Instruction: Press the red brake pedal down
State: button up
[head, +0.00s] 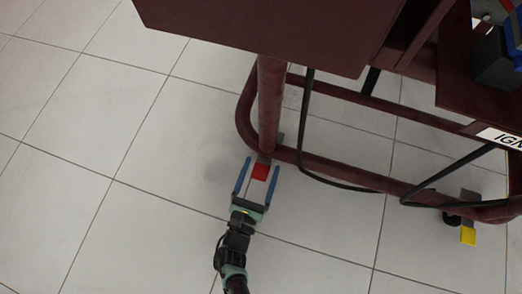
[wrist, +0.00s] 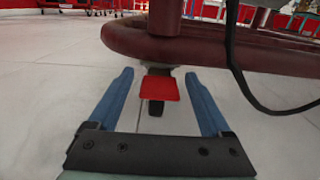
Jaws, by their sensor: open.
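The red brake pedal (head: 261,172) is a small flat red pad near the floor, at the corner of the trainer's dark red tube frame. In the wrist view the red pad (wrist: 160,88) lies between my two blue fingers, with a dark part showing below it. My gripper (head: 256,165) is open, its fingers on either side of the pedal, pointing toward the frame. In the wrist view my gripper (wrist: 162,85) shows clear gaps between each finger and the pad. I cannot tell the exact height of the fingers over the pad.
The dark red tube frame (head: 340,178) runs along the floor beyond the pedal. A dark red cabinet (head: 270,30) overhangs above it. A black cable (head: 306,130) hangs right of the pedal. A yellow pedal (head: 468,236) is farther right. Tiled floor at left is clear.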

grip_shut()
